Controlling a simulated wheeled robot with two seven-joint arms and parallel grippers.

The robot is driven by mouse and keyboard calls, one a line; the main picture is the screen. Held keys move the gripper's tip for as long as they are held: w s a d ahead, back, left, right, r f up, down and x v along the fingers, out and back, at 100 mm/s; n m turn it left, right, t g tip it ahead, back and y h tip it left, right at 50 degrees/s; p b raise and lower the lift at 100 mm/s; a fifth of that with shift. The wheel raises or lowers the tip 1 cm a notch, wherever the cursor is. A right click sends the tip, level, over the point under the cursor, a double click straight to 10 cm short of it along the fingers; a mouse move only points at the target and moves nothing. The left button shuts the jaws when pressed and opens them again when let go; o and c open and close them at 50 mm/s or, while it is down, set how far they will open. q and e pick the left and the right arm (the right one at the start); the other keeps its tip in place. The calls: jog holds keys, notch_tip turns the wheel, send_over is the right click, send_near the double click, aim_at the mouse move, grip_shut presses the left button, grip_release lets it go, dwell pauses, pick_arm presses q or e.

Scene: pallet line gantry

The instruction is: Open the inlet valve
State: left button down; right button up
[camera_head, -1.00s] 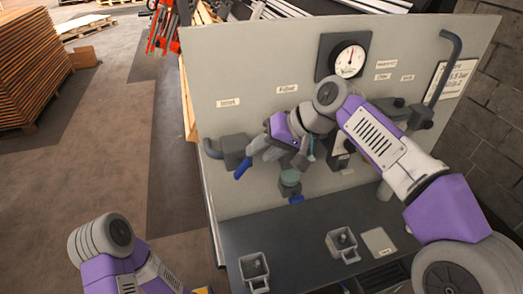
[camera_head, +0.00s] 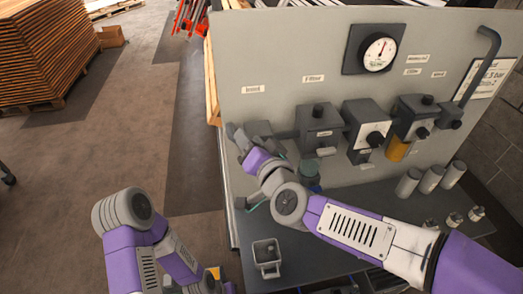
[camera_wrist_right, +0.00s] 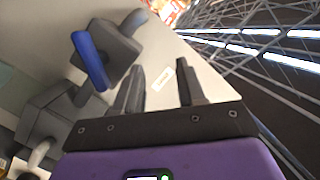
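The inlet valve (camera_head: 258,130) is a grey block at the left end of the upright panel, below the "Inlet" label (camera_head: 253,89). Its blue lever (camera_wrist_right: 90,61) shows in the wrist view, lying across the grey valve body (camera_wrist_right: 116,48); in the head view my arm hides the lever. My right gripper (camera_head: 237,138) is in front of the valve in the head view. In the wrist view its two fingers (camera_wrist_right: 158,90) are apart with nothing between them, and the lever is left of both, apart from them. My left arm is low at left; its fingers are out of frame.
Filter (camera_head: 319,125), regulator (camera_head: 367,130) and lubricator (camera_head: 410,120) units line the panel right of the valve. A pressure gauge (camera_head: 380,52) is above. A square holder (camera_head: 266,258) and several cylinders stand on the dark bench (camera_head: 335,215).

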jog(key=s+d+f+m+t+h+b, duration=0.2)
jog(key=s+d+f+t+h+b, duration=0.15)
jog(key=f+b, duration=0.3)
jog(key=w+a, duration=0.1)
jog(key=w, duration=0.6)
jog(key=shift+w+g, duration=0.3)
jog(key=shift+g, duration=0.05)
jog(key=shift+a+f, duration=0.1)
grip_shut()
